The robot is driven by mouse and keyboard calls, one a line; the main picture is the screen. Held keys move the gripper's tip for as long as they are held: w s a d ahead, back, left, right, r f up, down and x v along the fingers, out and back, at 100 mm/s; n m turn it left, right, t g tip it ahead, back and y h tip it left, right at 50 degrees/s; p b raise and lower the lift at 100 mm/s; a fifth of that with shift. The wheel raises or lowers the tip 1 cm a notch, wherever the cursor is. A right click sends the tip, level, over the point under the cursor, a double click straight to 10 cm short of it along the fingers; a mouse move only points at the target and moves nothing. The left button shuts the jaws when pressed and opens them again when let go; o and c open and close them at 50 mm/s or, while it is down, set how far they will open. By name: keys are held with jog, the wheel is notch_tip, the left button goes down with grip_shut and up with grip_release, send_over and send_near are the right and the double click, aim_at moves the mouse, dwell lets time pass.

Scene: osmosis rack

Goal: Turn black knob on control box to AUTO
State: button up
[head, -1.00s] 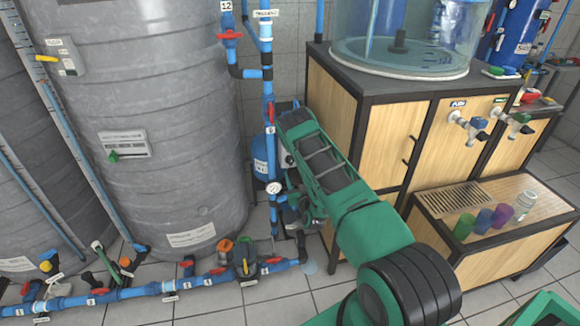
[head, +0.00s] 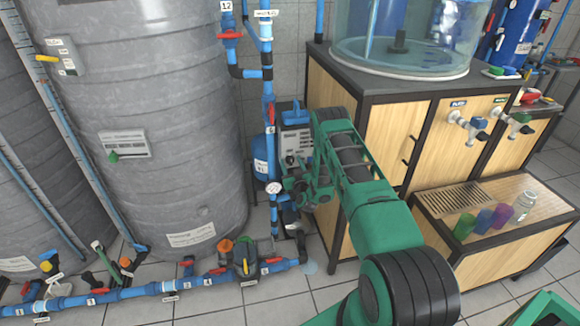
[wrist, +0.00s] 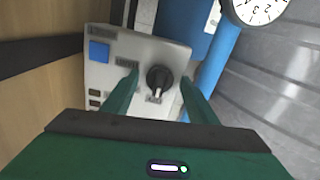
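The control box (head: 296,138) is a light grey box behind the blue pipe, beside the wooden cabinet. In the wrist view the control box (wrist: 100,70) shows a blue square and small dark buttons. The black knob (wrist: 159,79) is round with a white pointer mark toward the bottom of the picture. Its labels are too small to read. My gripper (wrist: 157,82) is open, with its green fingers on either side of the knob in the picture. I cannot tell whether they touch it. In the head view my gripper (head: 290,183) is partly hidden by its own wrist.
A blue pipe (head: 270,100) with a pressure gauge (head: 274,188) runs just left of the box. The large grey tank (head: 170,130) stands farther left. The wooden cabinet (head: 335,130) is close on the right. Pipes with valves (head: 150,289) run along the floor.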

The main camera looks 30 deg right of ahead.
jog(key=c, duration=1)
jog(key=shift+m, duration=0.3)
jog(key=m, duration=0.4)
jog(key=shift+m, duration=0.3)
jog(key=shift+d+m, duration=0.1)
jog(key=shift+m, duration=2.1)
jog(key=o, duration=1.1)
jog(key=shift+c, duration=0.2)
